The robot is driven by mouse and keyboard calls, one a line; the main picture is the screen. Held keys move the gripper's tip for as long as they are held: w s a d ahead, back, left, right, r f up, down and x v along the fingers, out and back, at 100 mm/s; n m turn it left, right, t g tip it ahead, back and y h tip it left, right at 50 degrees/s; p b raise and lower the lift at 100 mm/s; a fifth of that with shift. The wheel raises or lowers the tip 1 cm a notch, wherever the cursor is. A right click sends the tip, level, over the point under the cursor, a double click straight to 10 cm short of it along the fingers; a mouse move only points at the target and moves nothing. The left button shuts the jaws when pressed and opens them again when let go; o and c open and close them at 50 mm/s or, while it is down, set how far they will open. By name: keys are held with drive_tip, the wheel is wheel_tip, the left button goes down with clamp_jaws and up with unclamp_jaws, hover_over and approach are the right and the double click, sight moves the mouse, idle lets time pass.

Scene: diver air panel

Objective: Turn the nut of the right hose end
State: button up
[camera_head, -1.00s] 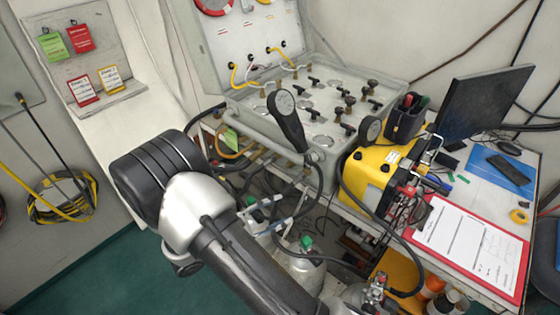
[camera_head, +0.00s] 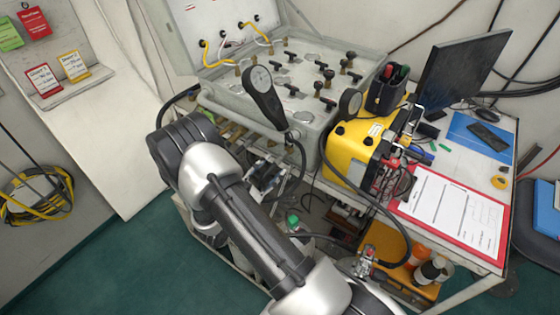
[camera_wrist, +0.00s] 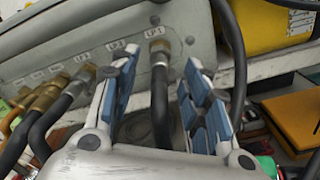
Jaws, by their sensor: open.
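I see no contact with the nut, though depth is hard to judge. In the head view my gripper (camera_head: 266,174) is at the panel box's front, partly hidden by my arm. The nut cannot be made out there.
A black gauge (camera_head: 262,92) projects in front of the panel box (camera_head: 315,122). A yellow case (camera_head: 352,160) is close on the right. Loose hoses hang below.

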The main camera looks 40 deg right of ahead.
sight(284, 155)
drive_tip(key=shift+b+x, duration=0.35)
drive_tip(key=shift+x, duration=2.4)
drive_tip(key=shift+c, duration=0.5)
clamp_jaws()
